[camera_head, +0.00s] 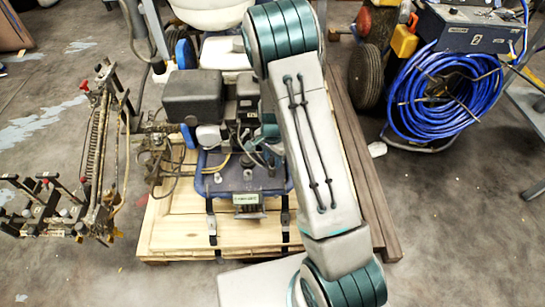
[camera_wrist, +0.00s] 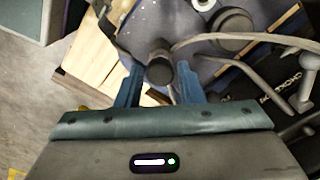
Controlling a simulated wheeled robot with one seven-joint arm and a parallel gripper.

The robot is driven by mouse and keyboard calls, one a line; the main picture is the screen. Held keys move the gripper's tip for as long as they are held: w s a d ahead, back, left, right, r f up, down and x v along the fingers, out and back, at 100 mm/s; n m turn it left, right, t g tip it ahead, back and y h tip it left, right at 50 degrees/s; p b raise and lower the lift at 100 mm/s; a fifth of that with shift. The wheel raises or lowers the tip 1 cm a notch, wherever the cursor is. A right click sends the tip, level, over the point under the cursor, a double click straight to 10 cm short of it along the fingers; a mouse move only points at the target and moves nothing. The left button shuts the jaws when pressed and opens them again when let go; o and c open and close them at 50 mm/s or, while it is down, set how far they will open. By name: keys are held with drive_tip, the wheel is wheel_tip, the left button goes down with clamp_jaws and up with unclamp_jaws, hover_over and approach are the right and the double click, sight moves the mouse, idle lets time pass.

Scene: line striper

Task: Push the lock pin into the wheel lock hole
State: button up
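In the head view, the line striper (camera_head: 240,170) sits on a wooden pallet, with a dark engine and a blue frame. My gripper (camera_head: 258,152) is low beside its engine, mostly hidden behind my arm. In the wrist view, my gripper (camera_wrist: 160,80) has its two blue fingers apart. A dark round-topped knob (camera_wrist: 160,68) shows between the fingertips, possibly the lock pin. A narrow gap seems to show on each side of it. A second, larger dark knob (camera_wrist: 236,22) stands to the upper right. I cannot make out the wheel lock hole in either view.
The wooden pallet (camera_head: 170,235) has a bare front part. A blue hose coil (camera_head: 435,95) stands at right and a spring-loaded metal frame (camera_head: 95,150) at left. The front-right floor is clear.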

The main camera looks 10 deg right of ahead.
drive_tip(key=c, duration=0.5)
drive_tip(key=shift+r+p, duration=0.55)
drive_tip(key=shift+r, duration=0.15)
drive_tip(key=shift+r+p, duration=2.45)
drive_tip(key=shift+r, duration=0.7)
